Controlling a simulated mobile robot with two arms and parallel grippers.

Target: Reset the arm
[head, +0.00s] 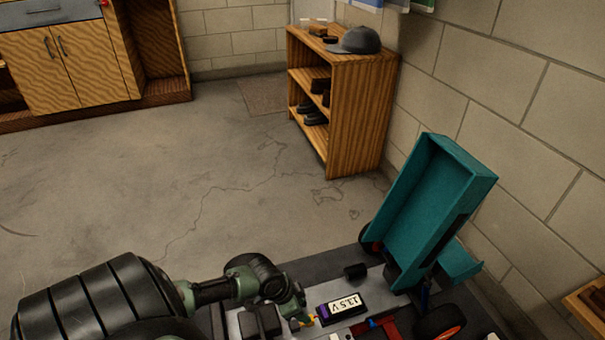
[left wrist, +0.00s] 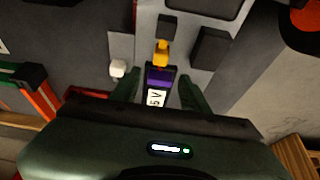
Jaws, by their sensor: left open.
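My left arm comes in from the left in the head view, with its gripper (head: 300,318) low over the RC car's chassis. In the left wrist view the gripper (left wrist: 158,88) is open, with one green finger on either side of a battery (left wrist: 159,78). The battery has a purple end and a white label; in the head view the battery (head: 343,307) shows "13.5 V" and lies on the chassis. A yellow connector (left wrist: 161,52) sits at the battery's purple end. I cannot tell whether the fingers touch the battery. My right gripper is out of view.
The car's teal body shell (head: 430,205) stands tilted up near the wall. A black wheel with an orange rim (head: 441,325) is at the lower right. A wooden shelf (head: 356,120) with a grey cap (head: 355,41) and shoes stands behind. The floor to the left is clear.

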